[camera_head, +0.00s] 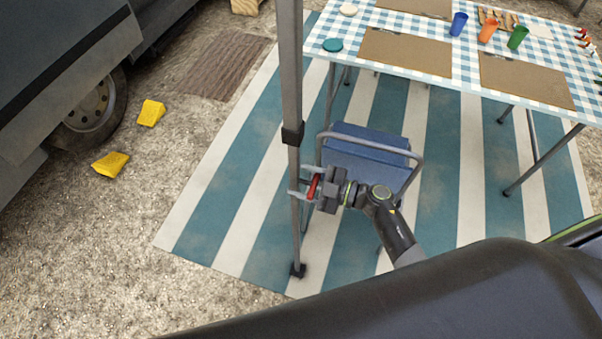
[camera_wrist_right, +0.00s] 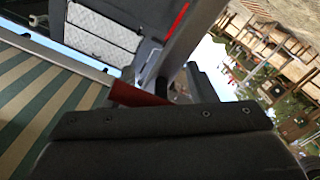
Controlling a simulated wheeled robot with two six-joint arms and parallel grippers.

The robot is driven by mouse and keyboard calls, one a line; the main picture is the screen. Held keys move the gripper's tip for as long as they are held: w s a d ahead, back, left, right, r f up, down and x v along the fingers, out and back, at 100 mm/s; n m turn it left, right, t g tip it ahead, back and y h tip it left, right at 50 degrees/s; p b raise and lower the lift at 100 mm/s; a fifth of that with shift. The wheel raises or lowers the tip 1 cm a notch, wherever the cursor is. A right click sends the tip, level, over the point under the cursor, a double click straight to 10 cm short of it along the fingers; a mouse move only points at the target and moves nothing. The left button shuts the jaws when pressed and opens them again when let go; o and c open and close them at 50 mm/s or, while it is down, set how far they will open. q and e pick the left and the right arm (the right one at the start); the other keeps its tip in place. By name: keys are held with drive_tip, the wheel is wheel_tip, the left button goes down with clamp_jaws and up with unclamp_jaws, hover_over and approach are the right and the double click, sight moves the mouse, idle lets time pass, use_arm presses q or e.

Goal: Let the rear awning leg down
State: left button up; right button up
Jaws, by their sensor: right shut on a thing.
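The awning leg is a grey upright pole (camera_head: 291,70) in the head view, left of the table. A black collar (camera_head: 292,133) sits partway down it, and a thinner section (camera_head: 295,225) runs below to a black foot (camera_head: 298,270). The foot shows against the striped mat; I cannot tell whether it touches. A red handle (camera_head: 314,186) is beside the thinner section. My right gripper (camera_head: 303,183) is shut on this handle, coming from the right. The red handle also shows in the right wrist view (camera_wrist_right: 135,95). My left gripper is not in view.
A blue cool box (camera_head: 365,150) stands close behind my right gripper. The table (camera_head: 390,18) with checked cloth is behind it. Two yellow chocks (camera_head: 151,113) lie near the van wheel (camera_head: 95,110). The striped mat (camera_head: 220,215) is clear left of the leg.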

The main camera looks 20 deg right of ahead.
wheel_tip(320, 180, down, 2)
drive_tip(key=shift+f+b, duration=0.2)
drive_tip(key=shift+b, duration=0.15)
drive_tip(key=o, duration=1.2)
drive_tip(key=shift+c, duration=0.2)
drive_tip(key=shift+r, duration=0.1)
drive_tip(key=b+v, duration=0.3)
drive_tip(key=v, duration=1.4)
drive_tip(key=shift+s+d+b, duration=0.2)
drive_tip(key=shift+b, duration=0.15)
